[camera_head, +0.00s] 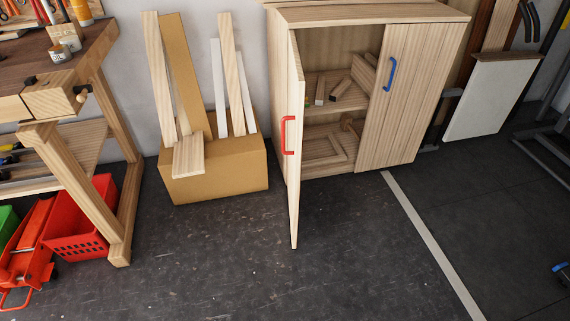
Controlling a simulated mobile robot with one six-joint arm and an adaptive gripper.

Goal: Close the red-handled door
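A light wooden cabinet (372,14) stands against the back wall, right of the picture's middle. Its left door (296,195) carries the red handle (288,135) and stands wide open, swung out towards me and seen nearly edge-on. The right door (408,100) with the blue handle (389,74) is shut. Through the open side I see shelves with several wooden pieces on them. My gripper is not in view.
A cardboard box (225,172) with upright planks stands just left of the open door. A workbench (95,170) and a red crate (85,225) are at the left. The dark floor (230,265) before the cabinet is clear. A white panel (490,98) leans at the right.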

